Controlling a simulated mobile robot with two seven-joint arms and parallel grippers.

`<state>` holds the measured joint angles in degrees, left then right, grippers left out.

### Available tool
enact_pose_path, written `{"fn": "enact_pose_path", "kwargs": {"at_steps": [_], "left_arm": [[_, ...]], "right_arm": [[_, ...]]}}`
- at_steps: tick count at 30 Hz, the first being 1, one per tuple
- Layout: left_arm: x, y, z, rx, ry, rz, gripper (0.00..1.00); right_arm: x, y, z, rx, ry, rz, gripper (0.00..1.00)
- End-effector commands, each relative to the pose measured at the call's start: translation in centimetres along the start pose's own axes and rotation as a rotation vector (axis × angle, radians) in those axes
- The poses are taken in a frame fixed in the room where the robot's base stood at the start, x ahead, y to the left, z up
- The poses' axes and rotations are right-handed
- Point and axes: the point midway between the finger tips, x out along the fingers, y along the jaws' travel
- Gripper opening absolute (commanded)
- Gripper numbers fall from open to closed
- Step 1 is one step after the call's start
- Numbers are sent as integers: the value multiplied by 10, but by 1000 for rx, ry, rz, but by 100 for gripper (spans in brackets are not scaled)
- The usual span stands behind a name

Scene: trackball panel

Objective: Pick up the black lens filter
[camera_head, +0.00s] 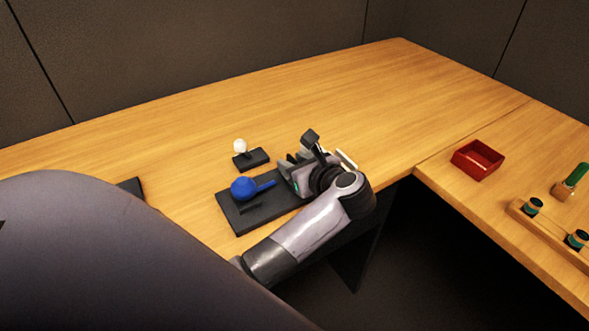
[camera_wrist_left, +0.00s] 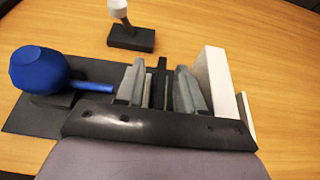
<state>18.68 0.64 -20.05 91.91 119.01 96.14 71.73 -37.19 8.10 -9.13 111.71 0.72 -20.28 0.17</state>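My left gripper (camera_head: 292,170) is low over the right part of a black panel (camera_head: 238,222), pointing toward the back of the table. In the left wrist view its two grey fingers (camera_wrist_left: 160,88) stand on either side of a thin, dark upright piece (camera_wrist_left: 162,68), which looks like the black lens filter. The gaps beside this piece are narrow, and I cannot tell whether the fingers touch it. In the head view the gripper hides it. My right gripper is not in view.
A blue ball with a handle (camera_head: 243,188) lies left of the gripper. A white knob on a black base (camera_head: 252,159) stands behind. A white upright block (camera_wrist_left: 220,82) is close to the right finger. A red tray (camera_head: 478,159) and a wooden rack (camera_head: 545,235) are far right.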

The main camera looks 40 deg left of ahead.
Motion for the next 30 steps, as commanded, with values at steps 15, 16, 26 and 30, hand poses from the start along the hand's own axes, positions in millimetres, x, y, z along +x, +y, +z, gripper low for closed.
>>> {"fn": "enact_pose_path", "kwargs": {"at_steps": [15, 16, 26, 30], "left_arm": [[-1, 0, 2, -1, 0, -1, 0], [-2, 0, 4, -2, 0, -1, 0], [-22, -1, 51, -9, 1, -4, 0], [-38, -1, 90, -12, 3, -5, 0]], "right_arm": [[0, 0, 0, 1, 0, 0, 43], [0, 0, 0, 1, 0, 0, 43], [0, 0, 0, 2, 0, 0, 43], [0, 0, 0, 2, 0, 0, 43]]}}
